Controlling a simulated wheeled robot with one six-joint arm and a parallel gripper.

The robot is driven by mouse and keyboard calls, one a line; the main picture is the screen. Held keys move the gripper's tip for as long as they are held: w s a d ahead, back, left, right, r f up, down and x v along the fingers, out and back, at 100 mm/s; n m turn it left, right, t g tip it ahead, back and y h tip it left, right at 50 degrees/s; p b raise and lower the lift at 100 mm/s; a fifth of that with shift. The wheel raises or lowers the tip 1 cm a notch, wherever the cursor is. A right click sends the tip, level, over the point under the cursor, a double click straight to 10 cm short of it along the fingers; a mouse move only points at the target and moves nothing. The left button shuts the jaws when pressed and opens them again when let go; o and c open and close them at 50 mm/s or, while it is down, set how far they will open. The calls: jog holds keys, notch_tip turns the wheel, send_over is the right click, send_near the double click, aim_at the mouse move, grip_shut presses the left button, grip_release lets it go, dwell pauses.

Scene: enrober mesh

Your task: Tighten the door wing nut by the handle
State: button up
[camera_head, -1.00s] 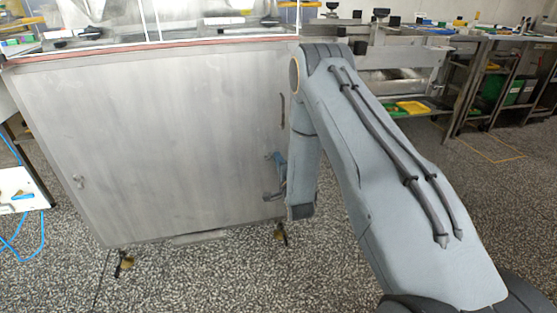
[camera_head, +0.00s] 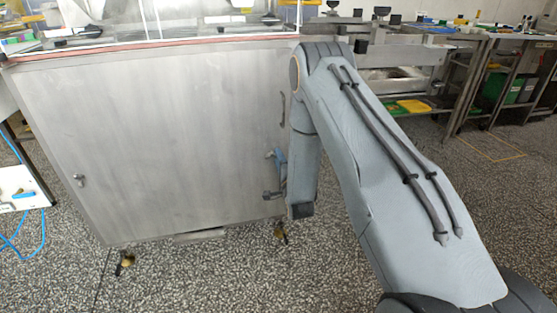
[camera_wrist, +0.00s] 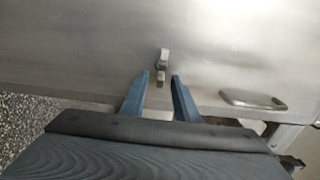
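The grey metal door (camera_head: 160,130) of the cabinet stands in front of me. The wing nut (camera_wrist: 163,60) by the handle is a small metal piece on the door in the wrist view, its long side roughly upright there. The handle (camera_wrist: 253,100) is a bar to its right; it shows in the head view as a dark bar (camera_head: 282,110). My gripper (camera_wrist: 159,76) is open, with one blue finger on either side of the nut's lower end in the picture. I cannot tell whether the fingers touch it. In the head view my gripper (camera_head: 275,172) is partly hidden by my arm.
Another small latch (camera_head: 79,180) sits on the door's left side. The cabinet stands on feet (camera_head: 124,262) over a speckled floor. Benches with shelves (camera_head: 490,80) stand at the right. A white cart (camera_head: 20,188) with a blue hose is at the left.

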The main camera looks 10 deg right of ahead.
jog(key=s+p, duration=0.1)
jog(key=s, duration=0.6)
jog(key=shift+s, duration=0.3)
